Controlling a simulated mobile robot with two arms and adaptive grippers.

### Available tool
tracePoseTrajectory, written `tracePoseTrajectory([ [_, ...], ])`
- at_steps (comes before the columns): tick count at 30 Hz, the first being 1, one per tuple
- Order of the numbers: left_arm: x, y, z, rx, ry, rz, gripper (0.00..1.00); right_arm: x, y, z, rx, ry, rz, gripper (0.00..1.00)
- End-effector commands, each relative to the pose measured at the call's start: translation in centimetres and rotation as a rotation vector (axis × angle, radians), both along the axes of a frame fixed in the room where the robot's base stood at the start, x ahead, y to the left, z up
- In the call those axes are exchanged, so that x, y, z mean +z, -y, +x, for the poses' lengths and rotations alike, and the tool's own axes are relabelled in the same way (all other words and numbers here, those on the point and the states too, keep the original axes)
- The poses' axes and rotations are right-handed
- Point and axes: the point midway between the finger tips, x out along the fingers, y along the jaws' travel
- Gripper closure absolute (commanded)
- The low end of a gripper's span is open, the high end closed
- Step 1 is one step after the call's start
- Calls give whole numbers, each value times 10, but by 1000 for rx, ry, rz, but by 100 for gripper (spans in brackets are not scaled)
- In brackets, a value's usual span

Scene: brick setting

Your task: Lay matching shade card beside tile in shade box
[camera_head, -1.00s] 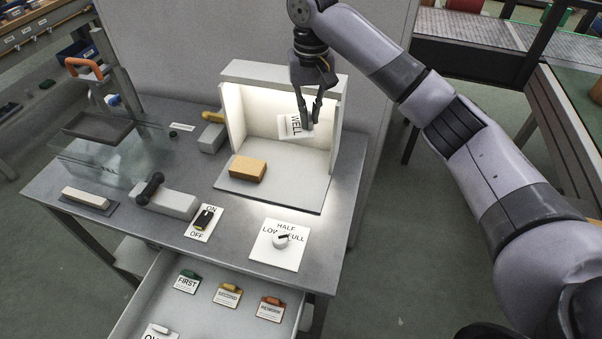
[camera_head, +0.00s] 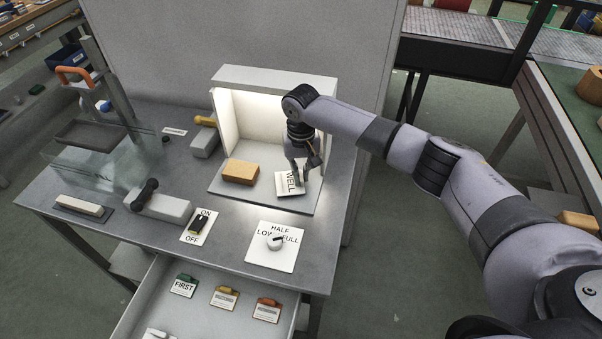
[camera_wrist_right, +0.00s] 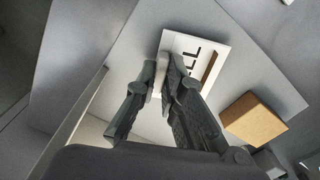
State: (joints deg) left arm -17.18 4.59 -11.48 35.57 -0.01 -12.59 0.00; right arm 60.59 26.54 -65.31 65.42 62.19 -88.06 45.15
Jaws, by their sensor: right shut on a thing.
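The tile (camera_head: 240,171), an orange-brown block, sits on the floor of the lit shade box (camera_head: 275,79), towards its left; it also shows in the right wrist view (camera_wrist_right: 252,120). The white shade card (camera_head: 288,186), lettered "WELL", is at the right front of the box floor, to the right of the tile and apart from it. In the wrist view the card (camera_wrist_right: 222,45) has a brown strip. My right gripper (camera_head: 300,180) is shut on the card and reaches down inside the box. Whether the card touches the floor is unclear. My left gripper is out of view.
Below the bench an open drawer (camera_head: 150,290) holds several cards with coloured tabs. In front of the box are a dial plate (camera_head: 262,258) and an ON/OFF switch (camera_head: 197,226). A grey block with a black handle (camera_head: 160,207) stands at left. The box's side walls are close to my arm.

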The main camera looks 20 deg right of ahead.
Motion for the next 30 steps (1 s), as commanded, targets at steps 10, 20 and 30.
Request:
tracePoseTrajectory([
  [10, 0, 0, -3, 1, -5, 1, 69, -7, 0, 0, 1, 1, 0, 100],
  [20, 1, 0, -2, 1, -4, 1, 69, -9, 0, 0, 1, 2, 0, 77],
  [30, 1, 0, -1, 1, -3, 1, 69, -9, 0, 0, 1, 2, 0, 71],
])
